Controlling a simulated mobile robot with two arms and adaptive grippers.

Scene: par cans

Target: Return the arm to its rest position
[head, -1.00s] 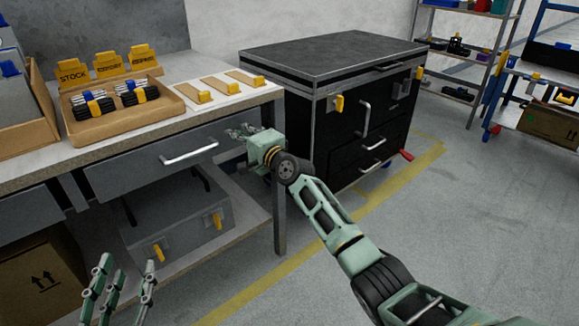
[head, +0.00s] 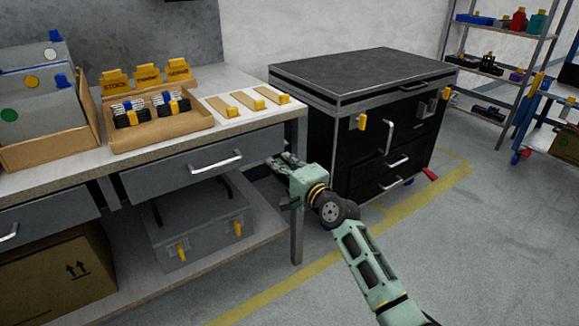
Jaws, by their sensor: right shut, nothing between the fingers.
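My right arm, pale green with dark joints, reaches up from the lower right in the head view. Its gripper (head: 284,162) is shut and empty. It appears just in front of the right end of the workbench (head: 245,123), below the tabletop edge and right of the drawer handle (head: 215,163). The gap between gripper and bench cannot be judged exactly. My left gripper is out of view.
A black cabinet (head: 370,68) with a red lever stands right of the gripper. A grey case (head: 200,236) sits on the lower shelf. Open floor (head: 480,250) lies to the right.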

